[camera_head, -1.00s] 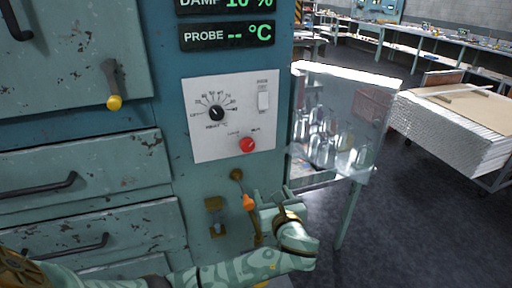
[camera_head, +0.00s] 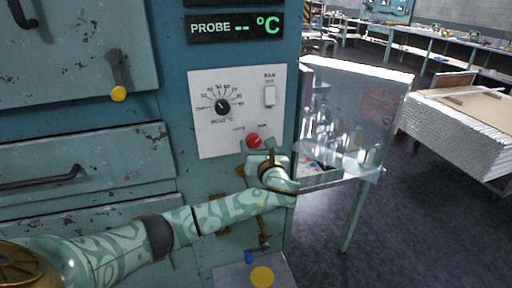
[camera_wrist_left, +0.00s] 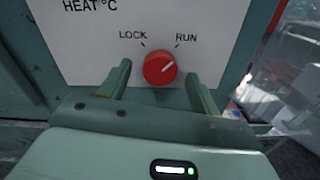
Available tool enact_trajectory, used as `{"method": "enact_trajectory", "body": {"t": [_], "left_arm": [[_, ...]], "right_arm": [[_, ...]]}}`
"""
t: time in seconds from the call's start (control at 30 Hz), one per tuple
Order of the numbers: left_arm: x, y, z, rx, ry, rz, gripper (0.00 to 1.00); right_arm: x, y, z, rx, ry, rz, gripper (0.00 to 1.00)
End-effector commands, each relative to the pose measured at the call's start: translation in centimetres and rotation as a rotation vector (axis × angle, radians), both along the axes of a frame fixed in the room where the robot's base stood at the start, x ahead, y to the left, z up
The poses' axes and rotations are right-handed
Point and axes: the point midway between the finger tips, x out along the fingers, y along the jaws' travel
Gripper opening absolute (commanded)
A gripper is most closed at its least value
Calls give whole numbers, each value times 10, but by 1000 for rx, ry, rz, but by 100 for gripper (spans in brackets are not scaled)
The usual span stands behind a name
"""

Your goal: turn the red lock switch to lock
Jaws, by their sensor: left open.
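The red lock switch (camera_head: 254,140) is a round red knob low on the white control panel (camera_head: 208,139) of the teal cabinet. In the left wrist view the knob (camera_wrist_left: 160,68) has a pale pointer mark aimed up and right at RUN, with LOCK printed to its upper left. My left gripper (camera_wrist_left: 159,84) is open, with one finger on each side of the knob and a little below it. It looks apart from the knob. In the head view my left gripper (camera_head: 257,150) is right under the knob. My right gripper is not in view.
A black heat dial (camera_head: 222,106) and a white rocker switch (camera_head: 270,96) sit above on the same panel. A clear-sided stand with glassware (camera_head: 345,125) is close on the right. Open floor lies beyond it.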

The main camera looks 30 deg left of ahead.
Motion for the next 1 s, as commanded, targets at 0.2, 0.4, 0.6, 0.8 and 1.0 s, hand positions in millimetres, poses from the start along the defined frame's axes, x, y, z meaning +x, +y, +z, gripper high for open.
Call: {"method": "enact_trajectory", "body": {"t": [0.2,0.4,0.6,0.8,1.0], "left_arm": [[13,15,0,0,0,0,63],[14,16,0,-1,-1,-1,63],[13,16,0,-1,-1,-1,30],[13,15,0,-1,-1,-1,18],[13,15,0,-24,-26,-2,18]], "right_arm": [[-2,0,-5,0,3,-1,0],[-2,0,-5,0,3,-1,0],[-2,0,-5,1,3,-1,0],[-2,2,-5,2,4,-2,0],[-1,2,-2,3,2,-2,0]]}}
